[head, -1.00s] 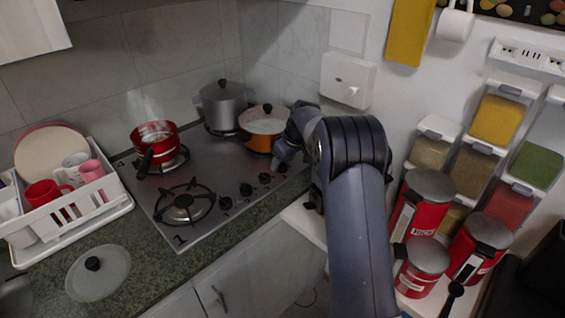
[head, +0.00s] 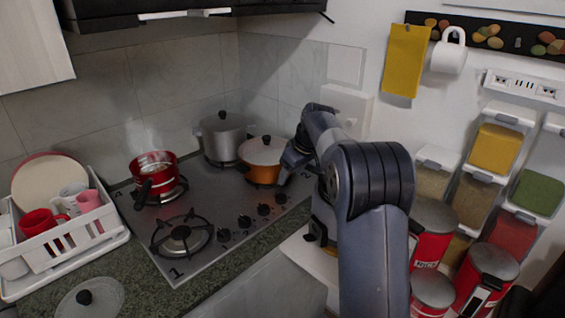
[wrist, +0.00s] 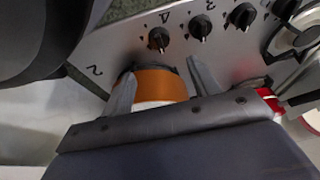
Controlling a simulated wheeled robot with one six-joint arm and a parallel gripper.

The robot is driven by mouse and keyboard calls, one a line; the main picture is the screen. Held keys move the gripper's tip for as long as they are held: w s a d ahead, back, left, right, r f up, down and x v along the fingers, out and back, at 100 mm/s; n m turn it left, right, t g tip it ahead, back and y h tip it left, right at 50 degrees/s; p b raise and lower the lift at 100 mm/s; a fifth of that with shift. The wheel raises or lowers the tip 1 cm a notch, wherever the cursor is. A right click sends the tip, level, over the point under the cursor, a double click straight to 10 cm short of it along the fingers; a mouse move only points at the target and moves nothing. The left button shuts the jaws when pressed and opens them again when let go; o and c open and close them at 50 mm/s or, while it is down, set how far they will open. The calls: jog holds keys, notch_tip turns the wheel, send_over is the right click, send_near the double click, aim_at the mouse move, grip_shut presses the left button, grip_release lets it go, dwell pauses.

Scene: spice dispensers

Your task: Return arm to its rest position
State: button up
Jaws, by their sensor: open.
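My gripper (wrist: 161,85) is open, its two grey fingers spread apart with nothing held between them. In the wrist view the orange pot (wrist: 162,86) shows beyond the fingers, partly hidden by my gripper's body. In the head view my arm rises from the bottom, bends at a dark elbow and reaches over the right end of the stove. My gripper (head: 284,174) hangs low there, close to the orange pot (head: 262,174); it is small and partly hidden by my arm. I cannot tell whether it touches the pot.
The steel stove (head: 200,236) also holds a red pan (head: 152,168), steaming, and a grey pot (head: 221,137). Knobs (head: 244,221) line its front. A white dish rack (head: 68,245) stands left. Red canisters (head: 487,272) and spice dispensers (head: 495,148) stand right of my arm.

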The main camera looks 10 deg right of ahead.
aim_at(281, 194)
jog(key=p+x, duration=0.1)
jog(key=x, duration=1)
jog(key=shift+s, duration=0.1)
jog(key=shift+r, duration=0.1)
